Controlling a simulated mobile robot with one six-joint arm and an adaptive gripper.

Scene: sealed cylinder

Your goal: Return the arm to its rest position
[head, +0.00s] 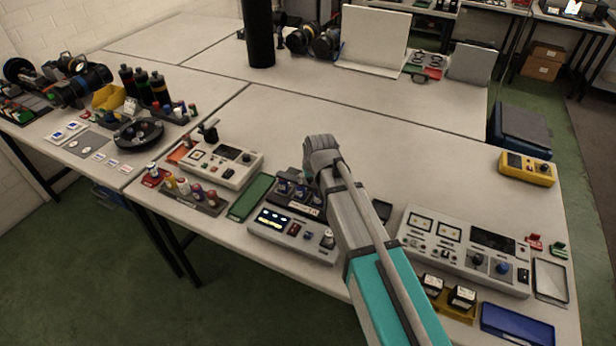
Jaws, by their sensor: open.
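My arm reaches up from the lower right over the bench, with a teal link below and grey links toward its end. My gripper (312,190) is at the far end of the arm, over the dark rack with blue-topped pieces (285,188). The gripper is open; its fingers are small, dark and partly hidden by the wrist, and I see nothing held between them. The gap between it and the rack cannot be judged.
A control box with a lit display (293,235) lies just below the rack. A large instrument panel (465,250) lies right of my arm, with a yellow meter (527,168) beyond. A black post (259,35) stands at the back. The bench middle (420,150) is clear.

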